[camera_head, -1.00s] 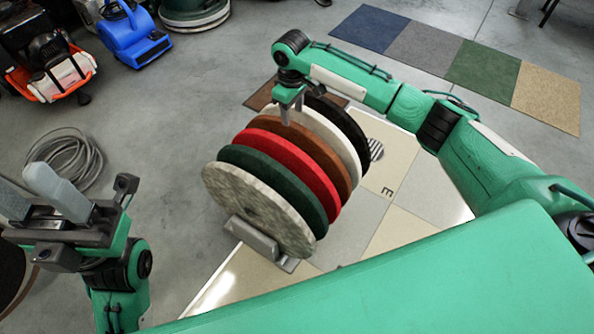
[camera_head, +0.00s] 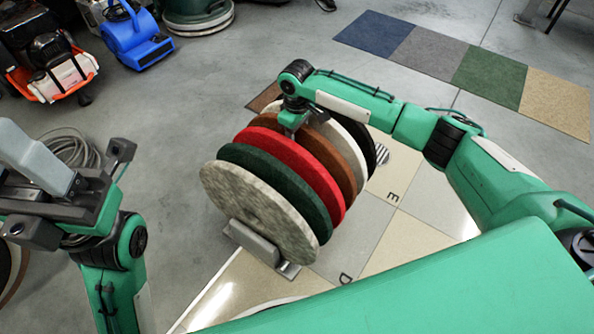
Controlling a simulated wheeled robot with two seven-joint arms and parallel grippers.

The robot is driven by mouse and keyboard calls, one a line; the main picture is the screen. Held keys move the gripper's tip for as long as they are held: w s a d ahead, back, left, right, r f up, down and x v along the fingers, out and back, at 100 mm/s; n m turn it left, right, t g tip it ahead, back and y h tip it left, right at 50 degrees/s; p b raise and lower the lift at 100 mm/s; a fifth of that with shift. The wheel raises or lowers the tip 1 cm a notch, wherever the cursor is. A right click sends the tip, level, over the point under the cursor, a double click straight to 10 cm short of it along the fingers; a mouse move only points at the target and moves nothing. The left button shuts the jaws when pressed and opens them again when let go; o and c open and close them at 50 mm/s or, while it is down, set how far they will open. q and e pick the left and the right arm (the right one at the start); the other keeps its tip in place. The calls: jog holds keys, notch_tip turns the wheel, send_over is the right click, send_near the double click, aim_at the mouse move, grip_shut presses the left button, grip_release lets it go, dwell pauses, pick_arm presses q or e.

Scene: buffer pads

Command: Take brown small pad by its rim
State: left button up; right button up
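The brown small pad (camera_head: 340,152) stands on edge in a row of round pads, between the red pad (camera_head: 306,165) and the white pad (camera_head: 354,140). My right gripper (camera_head: 291,124) is pointing down at the top rims of the red and brown pads. Its fingertips are hidden or too small to read, so I cannot tell whether it grips the brown rim.
The row also has a speckled beige pad (camera_head: 255,212), a green pad (camera_head: 285,190) and a black pad (camera_head: 370,152). A grey metal rack (camera_head: 258,246) holds them on a tiled board (camera_head: 405,238). A coiled cable (camera_head: 72,146) lies on the floor at left.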

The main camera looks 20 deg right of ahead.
grip_shut()
jog(key=shift+r, duration=0.1)
dwell(0.3)
